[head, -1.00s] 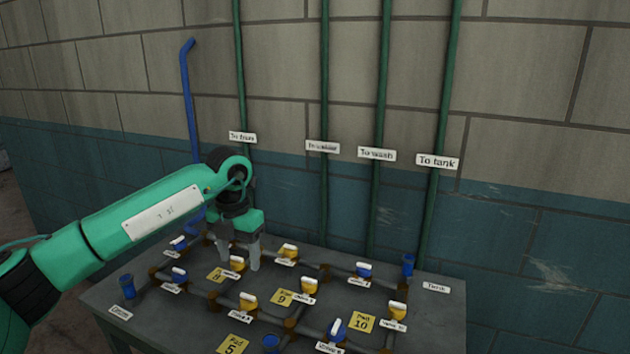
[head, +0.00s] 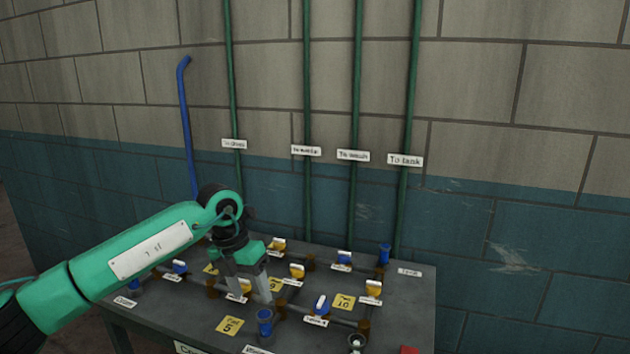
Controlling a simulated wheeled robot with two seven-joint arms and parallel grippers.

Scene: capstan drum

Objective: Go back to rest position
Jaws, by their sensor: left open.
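My left gripper (head: 246,285) reaches in from the left over the grey table (head: 400,310), pointing down with its two grey fingers apart. A yellow valve (head: 241,291) shows behind and between the fingers; I cannot tell whether they touch it. Nothing is clearly held. Other yellow valves with white handles (head: 297,271) stand to the right, and a blue valve with a white handle (head: 321,305) stands at front right. The gripper and wrist hide part of the pipework at the back left. My right gripper is not in view.
Green pipes (head: 307,120) with labels run up the block wall behind the table. A bent blue pipe (head: 187,120) stands at the left. Blue cylinders (head: 264,322) rise from the table. A red thing (head: 409,350) shows at the bottom edge. The air above the table's right side is free.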

